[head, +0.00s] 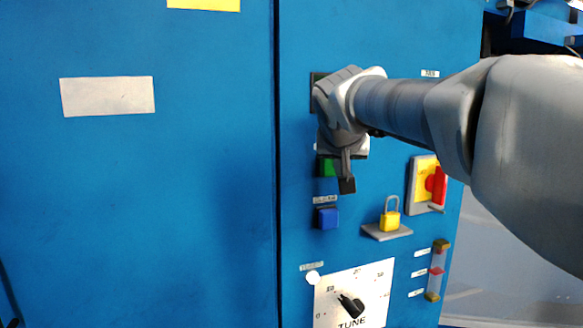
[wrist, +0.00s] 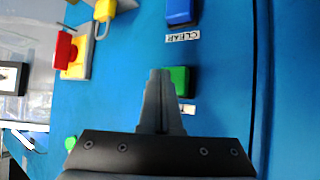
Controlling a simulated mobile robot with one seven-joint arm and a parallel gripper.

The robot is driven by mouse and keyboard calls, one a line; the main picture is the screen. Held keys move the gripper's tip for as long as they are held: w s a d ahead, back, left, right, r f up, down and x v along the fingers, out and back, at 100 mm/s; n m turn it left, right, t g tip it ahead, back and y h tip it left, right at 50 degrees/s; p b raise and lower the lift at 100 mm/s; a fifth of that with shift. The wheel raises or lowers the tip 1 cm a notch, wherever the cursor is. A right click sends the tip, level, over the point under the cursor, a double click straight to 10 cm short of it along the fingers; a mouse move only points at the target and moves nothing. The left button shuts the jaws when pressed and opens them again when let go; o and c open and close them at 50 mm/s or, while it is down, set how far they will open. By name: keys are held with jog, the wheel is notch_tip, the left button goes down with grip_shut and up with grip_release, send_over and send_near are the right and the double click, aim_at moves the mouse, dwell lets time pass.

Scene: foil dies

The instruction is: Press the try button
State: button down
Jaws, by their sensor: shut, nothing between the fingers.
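A green button (head: 327,168) sits on the blue panel, just left of my gripper (head: 347,185) in the head view. In the wrist view the green button (wrist: 180,79) shows beside and partly behind the fingertips of my gripper (wrist: 160,73). Its small label (wrist: 188,108) is mostly hidden by the fingers, so I cannot read it. No readable "try" label shows. My gripper is shut and empty, with its fingers in front of the panel. I cannot tell whether the tips touch the panel or the button.
A blue button (head: 326,217) labelled CLEAR sits below the green one. A yellow padlock (head: 389,220) on a grey ledge (head: 387,232) and a red switch (head: 437,185) on a yellow plate are to the right. A TUNE dial (head: 351,306) is lower down.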

dwell(0.8)
jog(key=shift+w+a, duration=0.15)
jog(key=shift+w, duration=0.25)
jog(key=shift+w+a, duration=0.15)
jog(key=shift+w, duration=0.35)
dwell(0.5)
jog(key=shift+s, duration=0.15)
dwell(0.3)
jog(key=shift+s+d+b, duration=0.25)
jog(key=shift+s+b, duration=0.15)
jog(key=shift+s, duration=0.35)
jog(key=shift+s+d+b, duration=0.25)
jog(key=shift+s+b, duration=0.1)
jog(key=shift+s, duration=0.45)
jog(key=shift+s+d+b, duration=0.3)
jog(key=shift+s+b, duration=0.05)
jog(key=shift+s, duration=0.4)
jog(key=shift+s+d+b, duration=0.25)
jog(key=shift+s+b, duration=0.1)
jog(key=shift+s, duration=0.45)
